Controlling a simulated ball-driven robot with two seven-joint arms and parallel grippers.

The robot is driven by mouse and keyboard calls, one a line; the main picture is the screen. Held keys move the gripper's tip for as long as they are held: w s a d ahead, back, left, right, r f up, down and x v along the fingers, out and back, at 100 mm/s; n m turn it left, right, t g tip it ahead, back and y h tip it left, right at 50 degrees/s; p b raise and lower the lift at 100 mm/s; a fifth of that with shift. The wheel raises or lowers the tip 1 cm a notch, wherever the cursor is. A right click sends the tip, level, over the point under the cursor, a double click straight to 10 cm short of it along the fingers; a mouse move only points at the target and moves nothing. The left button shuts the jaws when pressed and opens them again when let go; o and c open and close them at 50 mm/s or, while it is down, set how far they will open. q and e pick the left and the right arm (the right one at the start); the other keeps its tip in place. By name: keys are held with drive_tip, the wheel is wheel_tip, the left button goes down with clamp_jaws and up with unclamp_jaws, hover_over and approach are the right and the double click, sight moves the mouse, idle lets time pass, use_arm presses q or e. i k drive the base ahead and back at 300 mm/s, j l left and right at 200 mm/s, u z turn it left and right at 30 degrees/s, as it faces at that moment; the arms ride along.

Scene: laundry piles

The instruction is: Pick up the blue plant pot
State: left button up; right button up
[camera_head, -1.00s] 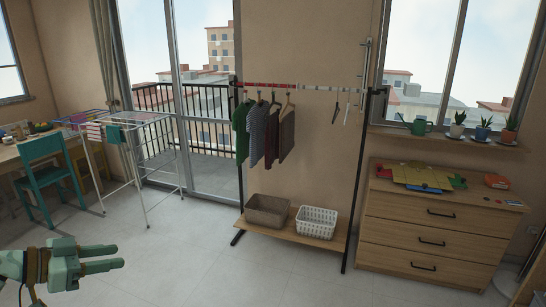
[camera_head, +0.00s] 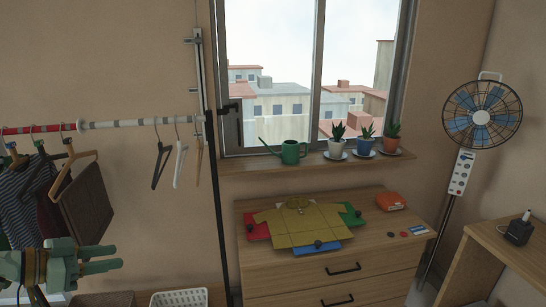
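The blue plant pot (camera_head: 364,145) stands upright on a saucer on the wooden window sill (camera_head: 260,162), with a small green plant in it. It sits between a white pot (camera_head: 337,147) on its left and a terracotta pot (camera_head: 392,143) on its right. My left gripper (camera_head: 117,257) is at the lower left, far from the pots, in front of the clothes rack. Its two fingers are apart with nothing between them. My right gripper is not in view.
A green watering can (camera_head: 291,152) stands on the sill. A clothes rack (camera_head: 219,215) stands left, a fan (camera_head: 481,115) right, beside a wooden desk (camera_head: 518,247).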

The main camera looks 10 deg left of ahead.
sight(365, 142)
drive_tip(key=i+l+z, duration=0.15)
drive_tip(key=i+z, duration=0.65)
drive_tip(key=i+j+z, duration=0.15)
drive_tip(key=i+z, duration=0.25)
drive_tip(key=i, duration=0.15)
drive_tip(key=i+l+u, duration=0.15)
drive_tip(key=i, duration=0.4)
drive_tip(key=i+l+u, duration=0.15)
drive_tip(key=i, duration=0.45)
drive_tip(key=i+u, duration=0.3)
drive_tip(key=i+l+u, duration=0.25)
drive_tip(key=i+j, duration=0.05)
drive_tip(key=i, duration=0.05)
